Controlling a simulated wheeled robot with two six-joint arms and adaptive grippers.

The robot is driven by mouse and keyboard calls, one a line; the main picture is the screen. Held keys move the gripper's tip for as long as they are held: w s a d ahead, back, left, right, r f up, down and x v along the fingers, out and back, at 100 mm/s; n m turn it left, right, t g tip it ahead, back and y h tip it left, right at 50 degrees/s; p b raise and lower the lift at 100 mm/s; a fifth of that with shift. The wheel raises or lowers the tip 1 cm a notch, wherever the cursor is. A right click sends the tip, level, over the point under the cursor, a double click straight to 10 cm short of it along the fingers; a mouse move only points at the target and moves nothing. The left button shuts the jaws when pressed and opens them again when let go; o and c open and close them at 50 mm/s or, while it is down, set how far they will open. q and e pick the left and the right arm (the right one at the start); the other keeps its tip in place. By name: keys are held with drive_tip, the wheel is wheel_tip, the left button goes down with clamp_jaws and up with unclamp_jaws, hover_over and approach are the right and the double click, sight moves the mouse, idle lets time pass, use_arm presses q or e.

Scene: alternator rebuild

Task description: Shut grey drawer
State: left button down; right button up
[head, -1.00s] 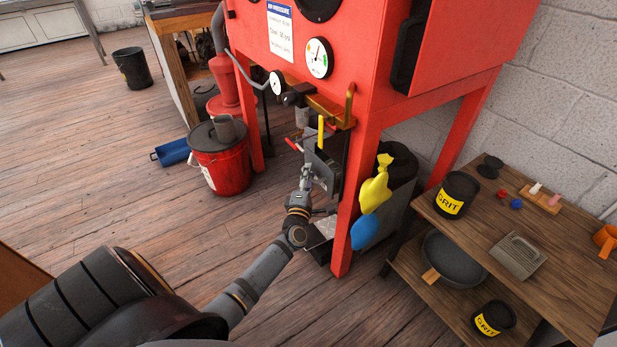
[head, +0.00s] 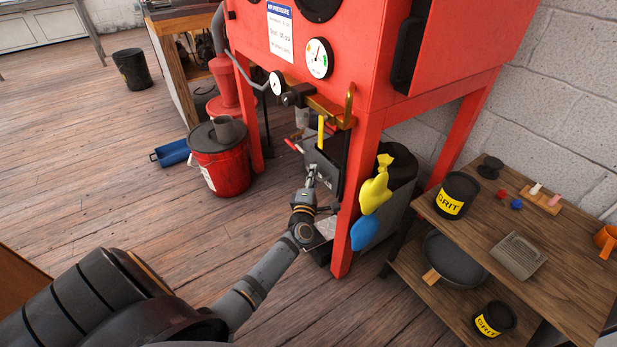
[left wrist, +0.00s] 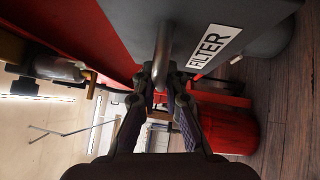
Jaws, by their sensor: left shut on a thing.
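The grey drawer (head: 324,174) is under the red cabinet, between its front legs. Its face shows close up in the left wrist view (left wrist: 215,14), with a white FILTER label (left wrist: 213,47) and a round metal bar handle (left wrist: 163,42). My left gripper (head: 311,179) is at the front of the drawer. In the left wrist view its fingers (left wrist: 160,84) are shut on the handle. My arm and the cabinet hide part of the drawer, so I cannot tell exactly how far out it is. My right gripper is not in view.
The red cabinet's front leg (head: 357,205) stands just right of my left gripper. A red bucket (head: 220,172) is on the left. A wooden shelf table (head: 470,232) stands right.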

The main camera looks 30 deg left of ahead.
use_arm(q)
drive_tip(key=shift+w+d, duration=0.35)
drive_tip(key=shift+w, duration=0.5)
drive_tip(key=shift+r, duration=0.1)
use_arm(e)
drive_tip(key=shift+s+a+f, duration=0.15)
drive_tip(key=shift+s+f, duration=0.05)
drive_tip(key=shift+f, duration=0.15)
use_arm(q)
drive_tip(key=c, duration=1.4)
unclamp_jaws()
drive_tip(key=shift+w, duration=0.1)
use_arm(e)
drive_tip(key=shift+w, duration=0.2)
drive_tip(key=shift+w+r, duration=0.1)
use_arm(q)
drive_tip(key=shift+s+d+f, duration=0.15)
drive_tip(key=shift+s+f, duration=0.1)
drive_tip(key=shift+s, duration=0.1)
drive_tip(key=v, duration=1.1)
drive_tip(key=shift+s+d, duration=0.1)
drive_tip(key=shift+s, duration=0.05)
